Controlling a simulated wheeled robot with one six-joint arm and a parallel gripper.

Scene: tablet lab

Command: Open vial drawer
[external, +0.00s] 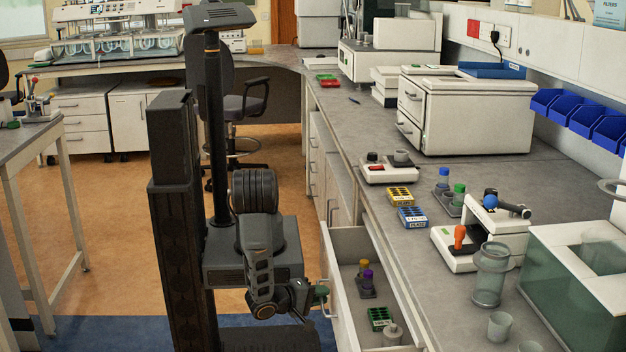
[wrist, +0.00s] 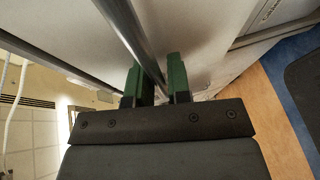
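The vial drawer (external: 348,242) is pulled out from under the right-hand bench. My gripper (external: 322,294) is at the outer face of the drawer front. In the wrist view its green fingers (wrist: 160,84) stand on either side of the metal bar handle (wrist: 131,32) and appear closed on it. In the external view the handle is mostly hidden by my gripper.
The bench (external: 455,295) above holds yellow and blue boxes, capped vials, glass jars and a glass tank (external: 575,275). More closed drawers and cabinets line the bench front. An office chair (external: 232,110) stands behind my column. Orange floor (external: 110,220) is open to the left.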

